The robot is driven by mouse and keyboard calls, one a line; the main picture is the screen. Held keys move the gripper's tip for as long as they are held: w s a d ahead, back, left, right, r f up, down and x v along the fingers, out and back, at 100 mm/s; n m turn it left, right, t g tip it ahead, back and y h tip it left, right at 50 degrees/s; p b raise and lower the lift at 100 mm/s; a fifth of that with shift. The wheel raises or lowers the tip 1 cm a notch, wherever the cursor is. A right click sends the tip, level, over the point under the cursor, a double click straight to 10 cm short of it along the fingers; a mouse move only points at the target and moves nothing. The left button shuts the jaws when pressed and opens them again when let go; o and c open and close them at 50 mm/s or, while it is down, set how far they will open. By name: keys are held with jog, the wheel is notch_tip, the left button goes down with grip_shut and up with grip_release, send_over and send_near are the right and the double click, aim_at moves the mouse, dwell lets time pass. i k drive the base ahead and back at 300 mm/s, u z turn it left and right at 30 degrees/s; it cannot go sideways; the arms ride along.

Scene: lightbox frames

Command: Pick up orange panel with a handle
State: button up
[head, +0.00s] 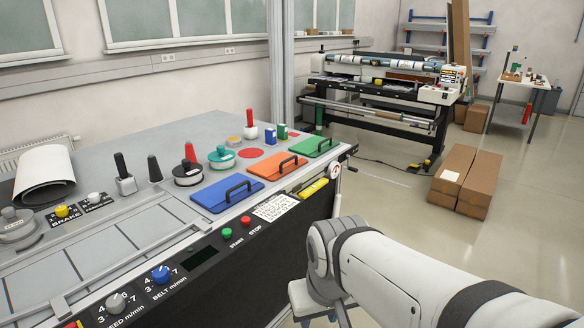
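The orange panel (266,168) lies flat on the grey machine table's right part, near its front edge. A black bar handle stands up from it, toward its right side. Nothing covers the orange panel. My arm reaches in from the lower right, in front of the table and apart from the panel. My gripper cannot be made out in this view.
Knobs, buttons and a yellow part (314,189) line the table's front. Behind the panels stand black-handled and red-handled tools and small blue and green blocks. A grey post (281,60) rises behind the table. Cardboard boxes (466,180) lie on the floor at right.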

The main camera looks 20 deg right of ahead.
aim_at(273, 169)
jog(key=u, duration=0.1)
jog(key=i, duration=1.05)
jog(key=u, duration=2.7)
jog(key=k, duration=1.4)
jog(key=z, duration=2.05)
